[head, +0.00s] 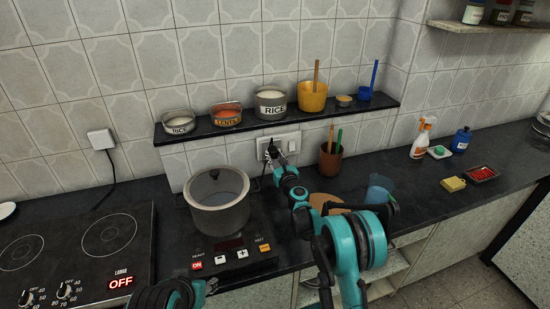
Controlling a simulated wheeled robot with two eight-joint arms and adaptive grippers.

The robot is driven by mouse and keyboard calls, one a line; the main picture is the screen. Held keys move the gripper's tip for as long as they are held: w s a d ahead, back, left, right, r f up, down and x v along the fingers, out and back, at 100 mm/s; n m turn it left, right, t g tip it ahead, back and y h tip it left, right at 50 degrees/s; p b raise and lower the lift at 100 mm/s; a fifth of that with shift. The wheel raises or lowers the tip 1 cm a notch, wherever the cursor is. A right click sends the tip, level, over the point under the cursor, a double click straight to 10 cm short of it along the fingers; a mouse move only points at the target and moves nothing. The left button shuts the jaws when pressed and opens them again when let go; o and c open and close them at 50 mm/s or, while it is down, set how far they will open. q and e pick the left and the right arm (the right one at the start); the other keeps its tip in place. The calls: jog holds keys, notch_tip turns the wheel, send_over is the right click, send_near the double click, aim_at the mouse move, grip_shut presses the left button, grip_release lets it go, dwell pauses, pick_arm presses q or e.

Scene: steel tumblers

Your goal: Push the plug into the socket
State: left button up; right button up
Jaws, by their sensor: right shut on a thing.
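The white wall socket plate (292,142) is on the tiled wall under the shelf, above the counter. My right gripper (272,155) is at the left part of this plate, shut on the dark plug. The plug is small and mostly hidden by the fingers. I cannot tell whether its pins are in the socket or just in front of it. A dark cord shows just left of the gripper. Of my left arm only a dark and teal part shows at the bottom edge; its gripper is out of view.
A lidded pot (218,205) stands on the induction cooker (235,248), left of my right arm. A brown utensil cup (330,160) stands right of the socket. The shelf (225,130) with bowls hangs just above. A second cooktop (75,260) is at left.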

jog(key=o, duration=1.1)
jog(key=shift+o, duration=0.2)
jog(key=v, duration=1.2)
jog(key=s+r+n+g+y, duration=0.1)
jog(key=s+r+n+g, duration=0.1)
jog(key=s+r+n, duration=0.45)
jog(key=s+r+n+g, duration=0.2)
jog(key=s+r+n, duration=0.1)
jog(key=s+n, duration=0.6)
jog(key=s+d+f+n+g+h, duration=0.2)
jog(key=s+d+n, duration=0.2)
jog(key=s, duration=0.4)
jog(key=s+d+f+n+g+h, duration=0.2)
jog(key=s+d+f+n, duration=0.1)
jog(key=s+d+n, duration=0.2)
jog(key=s+d+f+n+g+h, duration=0.2)
jog(key=s+d+n, duration=0.3)
jog(key=s+n, duration=0.3)
jog(key=s+f, duration=0.1)
jog(key=s, duration=0.3)
jog(key=shift+s+d+h, duration=0.2)
jog(key=shift+h, duration=0.1)
